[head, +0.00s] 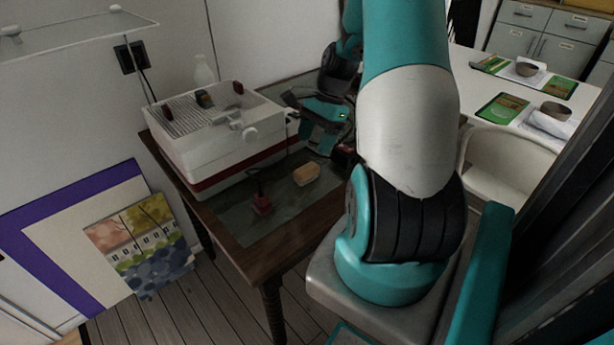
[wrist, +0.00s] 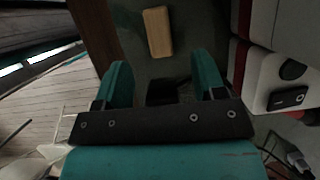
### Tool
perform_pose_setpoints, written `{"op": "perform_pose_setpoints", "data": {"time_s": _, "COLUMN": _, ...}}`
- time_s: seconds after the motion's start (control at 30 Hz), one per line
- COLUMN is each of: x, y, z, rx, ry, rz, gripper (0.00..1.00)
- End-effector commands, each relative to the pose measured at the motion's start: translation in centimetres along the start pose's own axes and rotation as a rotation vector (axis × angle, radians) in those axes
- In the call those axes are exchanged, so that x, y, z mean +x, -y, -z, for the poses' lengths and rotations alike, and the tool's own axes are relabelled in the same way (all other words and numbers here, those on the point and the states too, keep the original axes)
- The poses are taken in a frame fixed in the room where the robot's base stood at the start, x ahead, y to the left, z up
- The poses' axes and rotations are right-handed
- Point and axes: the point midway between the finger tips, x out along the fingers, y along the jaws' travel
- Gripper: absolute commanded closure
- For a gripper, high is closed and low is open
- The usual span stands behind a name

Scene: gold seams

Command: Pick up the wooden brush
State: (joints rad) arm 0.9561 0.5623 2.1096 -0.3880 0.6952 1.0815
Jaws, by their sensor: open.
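The wooden brush appears as a tan, rounded block (head: 306,174) lying on the dark mat of the wooden table. In the wrist view the same block (wrist: 157,32) lies at the top, beyond my fingertips and roughly centred between them. Its underside is hidden, so I cannot see bristles. My gripper (wrist: 161,78) is open, with its two teal fingers apart and nothing visibly held. In the head view my gripper (head: 325,118) hangs over the back right of the table, behind the block and apart from it. My arm hides part of that area.
A white box-shaped machine (head: 215,147) with a red band stands at the table's left. A white bottle (head: 204,72) stands behind the machine. A white chair (head: 505,165) is at right.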

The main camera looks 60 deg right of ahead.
Motion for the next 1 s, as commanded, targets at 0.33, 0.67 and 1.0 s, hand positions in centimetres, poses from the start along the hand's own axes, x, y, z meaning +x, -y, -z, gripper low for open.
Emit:
{"op": "perform_pose_setpoints", "data": {"time_s": 0.33, "x": 3.8, "y": -0.1, "z": 0.1, "rx": -0.001, "ry": 0.001, "rz": -0.001, "gripper": 0.36}}
{"op": "perform_pose_setpoints", "data": {"time_s": 0.67, "x": 8.2, "y": -0.3, "z": 0.4, "rx": -0.002, "ry": 0.001, "rz": -0.002, "gripper": 0.36}}
{"op": "perform_pose_setpoints", "data": {"time_s": 1.0, "x": 8.4, "y": -0.3, "z": 0.4, "rx": -0.002, "ry": -0.001, "rz": 0.001, "gripper": 0.52}}
